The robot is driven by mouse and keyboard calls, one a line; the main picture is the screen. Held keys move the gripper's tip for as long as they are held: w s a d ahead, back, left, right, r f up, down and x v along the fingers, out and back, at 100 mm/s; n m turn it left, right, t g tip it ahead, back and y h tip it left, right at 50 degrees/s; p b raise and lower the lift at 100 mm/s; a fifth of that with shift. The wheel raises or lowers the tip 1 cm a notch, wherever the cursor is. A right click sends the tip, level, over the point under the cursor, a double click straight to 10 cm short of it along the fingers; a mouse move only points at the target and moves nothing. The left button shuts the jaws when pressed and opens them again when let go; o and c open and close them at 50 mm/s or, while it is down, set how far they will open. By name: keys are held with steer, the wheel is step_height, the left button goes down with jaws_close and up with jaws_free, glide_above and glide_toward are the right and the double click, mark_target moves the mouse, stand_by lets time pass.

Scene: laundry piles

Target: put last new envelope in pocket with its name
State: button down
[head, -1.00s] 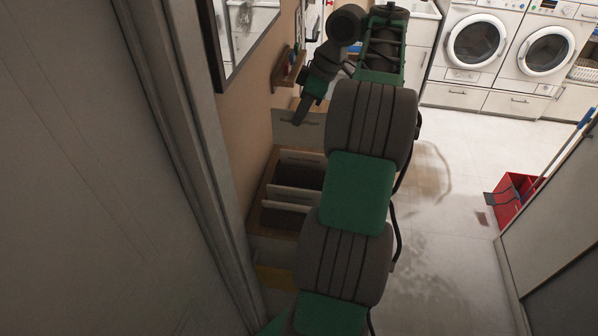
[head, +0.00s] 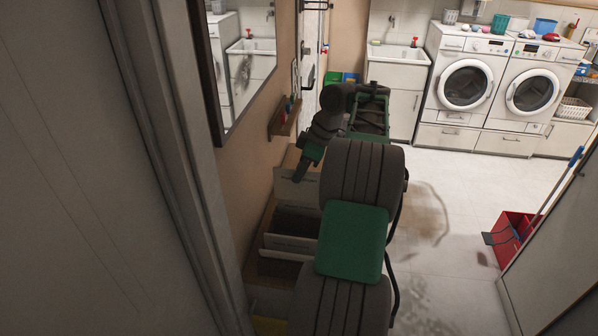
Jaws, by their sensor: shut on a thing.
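My gripper (head: 299,178) points down at the left wall, its jaws closed at the top edge of a pale upright panel (head: 287,188). The held envelope cannot be made out clearly; I cannot tell whether this panel is the envelope or a pocket front. A small tan edge (head: 291,158) shows just behind the gripper. Below and nearer stands a wooden pocket unit (head: 259,238) with pale fronts (head: 290,243) and dark openings (head: 297,218). Names on the fronts are too small to read. My arm covers the unit's right side.
A narrow wall shelf (head: 285,118) and a framed mirror (head: 235,60) are on the left wall. A sink (head: 399,53) and two washing machines (head: 465,85) stand at the back. The floor (head: 450,190) between is mostly clear.

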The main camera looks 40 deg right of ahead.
mark_target(298, 201)
steer(key=shift+f+b, duration=4.4)
steer(key=shift+f, duration=0.55)
steer(key=c, duration=1.5)
jaws_free()
steer(key=p+v, duration=0.4)
steer(key=v, duration=0.4)
steer(key=shift+p, duration=0.35)
steer(key=shift+f, duration=0.1)
